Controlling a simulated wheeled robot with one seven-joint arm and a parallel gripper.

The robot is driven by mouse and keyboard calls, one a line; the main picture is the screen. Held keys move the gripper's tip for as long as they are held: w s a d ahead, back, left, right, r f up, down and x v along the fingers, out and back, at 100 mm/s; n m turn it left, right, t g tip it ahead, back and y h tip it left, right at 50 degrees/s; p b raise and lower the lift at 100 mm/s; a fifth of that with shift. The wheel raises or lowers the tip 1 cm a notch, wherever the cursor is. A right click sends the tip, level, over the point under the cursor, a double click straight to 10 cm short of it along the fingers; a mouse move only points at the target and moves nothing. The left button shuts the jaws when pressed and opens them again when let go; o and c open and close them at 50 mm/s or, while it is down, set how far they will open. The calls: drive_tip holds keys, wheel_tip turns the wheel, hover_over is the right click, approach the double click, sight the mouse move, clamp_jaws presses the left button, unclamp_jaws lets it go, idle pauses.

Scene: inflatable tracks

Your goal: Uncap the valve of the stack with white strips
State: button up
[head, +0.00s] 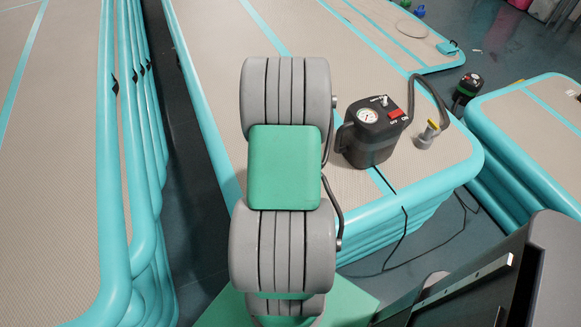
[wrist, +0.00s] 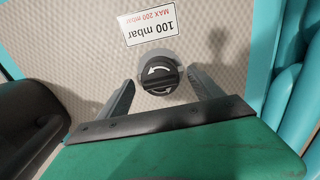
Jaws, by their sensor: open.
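In the wrist view a black round valve cap (wrist: 158,76) with white curved arrows and a raised grip bar sits on a beige textured panel (wrist: 225,45). A grey patch surrounds part of it. My gripper (wrist: 162,88) is open, with one finger left of the cap and one right, a visible gap on each side. I cannot tell how far the fingertips are from the panel. In the head view my arm hides the gripper and the valve. Teal-sided stacks show there, including the left stack (head: 60,130) and the middle stack (head: 215,85); their strips look pale blue.
A label (wrist: 155,23) reading 100 mbar is above the cap. A black pump (head: 368,135) with a gauge, hose and nozzle (head: 428,133) stands on the middle stack. Teal tubes (wrist: 295,90) border the panel at right. A narrow floor gap (head: 180,160) separates the stacks.

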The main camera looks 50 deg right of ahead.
drive_tip(key=shift+f, duration=0.4)
drive_tip(key=c, duration=1.4)
drive_tip(key=shift+o, duration=0.2)
drive_tip(key=shift+r+p, duration=2)
drive_tip(key=shift+r, duration=0.55)
